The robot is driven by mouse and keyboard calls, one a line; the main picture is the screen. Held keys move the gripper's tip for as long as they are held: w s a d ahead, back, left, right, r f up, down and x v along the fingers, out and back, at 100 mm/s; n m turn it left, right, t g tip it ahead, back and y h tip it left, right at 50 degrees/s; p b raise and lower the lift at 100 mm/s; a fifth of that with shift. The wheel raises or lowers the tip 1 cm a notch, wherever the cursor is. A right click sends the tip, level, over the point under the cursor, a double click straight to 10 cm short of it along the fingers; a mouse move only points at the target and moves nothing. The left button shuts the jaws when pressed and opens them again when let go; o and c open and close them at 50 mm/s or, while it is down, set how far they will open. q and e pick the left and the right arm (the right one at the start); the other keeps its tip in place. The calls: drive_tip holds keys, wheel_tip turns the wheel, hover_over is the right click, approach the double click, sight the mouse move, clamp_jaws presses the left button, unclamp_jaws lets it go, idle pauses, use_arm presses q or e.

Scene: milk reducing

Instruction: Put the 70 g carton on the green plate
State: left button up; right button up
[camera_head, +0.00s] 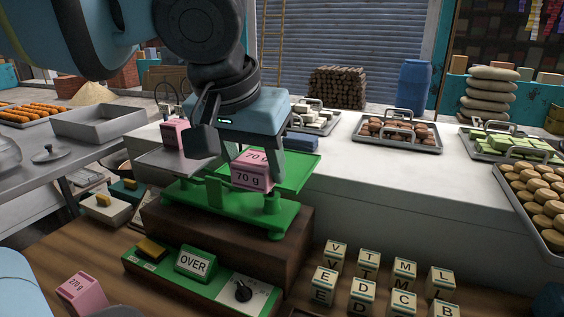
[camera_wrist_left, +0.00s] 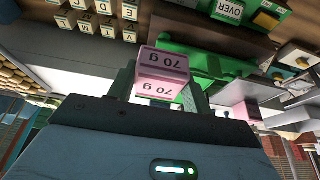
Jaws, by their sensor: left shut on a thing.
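The pink 70 g carton (camera_head: 251,173) is between the fingers of my left gripper (camera_head: 252,160), at the green plate (camera_head: 309,166) of the green balance scale. My left gripper is shut on the carton; the carton also shows in the left wrist view (camera_wrist_left: 161,74). I cannot tell whether the carton touches the plate. The other plate (camera_head: 160,160) of the scale is grey and bears a pink carton (camera_head: 175,133). My right gripper is not in view.
The scale stands on a brown wooden block (camera_head: 165,217). In front is a green panel with an OVER sign (camera_head: 194,263). A 270 g carton (camera_head: 82,292) is at the lower left. Letter blocks (camera_head: 362,290) stand at the lower right. Food trays (camera_head: 398,134) line the white counter.

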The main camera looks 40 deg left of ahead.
use_arm(q)
drive_tip(key=w, duration=0.3)
drive_tip(key=w+a, duration=0.1)
drive_tip(key=w, duration=0.2)
drive_tip(key=w+a, duration=0.1)
drive_tip(key=w, duration=0.2)
drive_tip(key=shift+f, duration=0.4)
drive_tip(key=shift+w+a+f, duration=0.1)
drive_tip(key=shift+w+f, duration=0.1)
drive_tip(key=shift+f, duration=1.6)
drive_tip(key=shift+f, duration=0.1)
drive_tip(key=o, duration=1)
drive_tip(key=shift+a, duration=0.1)
drive_tip(key=shift+c, duration=0.2)
